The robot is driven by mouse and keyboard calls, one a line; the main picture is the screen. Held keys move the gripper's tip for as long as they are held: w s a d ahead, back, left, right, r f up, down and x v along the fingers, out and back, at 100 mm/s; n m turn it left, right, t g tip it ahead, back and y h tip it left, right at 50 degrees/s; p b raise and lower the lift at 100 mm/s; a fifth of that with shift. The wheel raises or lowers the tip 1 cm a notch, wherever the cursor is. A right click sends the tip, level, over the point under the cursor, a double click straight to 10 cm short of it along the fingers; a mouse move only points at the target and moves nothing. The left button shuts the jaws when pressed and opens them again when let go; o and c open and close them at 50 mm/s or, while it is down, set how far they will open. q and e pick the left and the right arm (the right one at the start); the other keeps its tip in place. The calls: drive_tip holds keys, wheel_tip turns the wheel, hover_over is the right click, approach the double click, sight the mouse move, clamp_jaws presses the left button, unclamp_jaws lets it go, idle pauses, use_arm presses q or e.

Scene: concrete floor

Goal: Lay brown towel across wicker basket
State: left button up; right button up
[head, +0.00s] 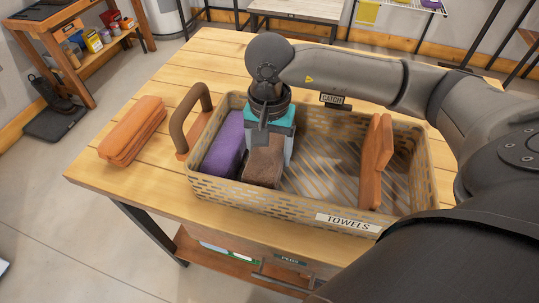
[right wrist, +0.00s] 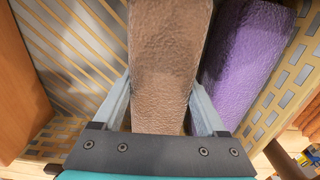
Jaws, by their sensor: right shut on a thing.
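The wicker basket (head: 215,187) stands on the wooden table with a "TOWELS" label on its front. The brown towel (head: 262,166) is a folded block inside the basket, left of its middle. It also fills the middle of the right wrist view (right wrist: 165,50). My right gripper (head: 268,150) reaches down into the basket from above and is shut on the brown towel, one finger on each side. Whether the towel touches the basket floor is hard to tell. My left gripper is not in view.
A purple towel (head: 223,143) stands close beside the brown one, on its left. Folded orange towels (head: 132,130) lie on the table at left. A brown arched handle (head: 181,130) rises beside the basket.

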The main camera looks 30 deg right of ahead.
drive_tip(key=shift+f, duration=0.7)
drive_tip(key=shift+f, duration=0.15)
drive_tip(key=o, duration=1.4)
drive_tip(key=shift+o, duration=0.2)
drive_tip(key=shift+r, duration=0.55)
wheel_tip(320, 180, up, 11)
drive_tip(key=shift+f+p, duration=0.1)
drive_tip(key=shift+p, duration=0.85)
drive_tip(key=shift+r, duration=0.25)
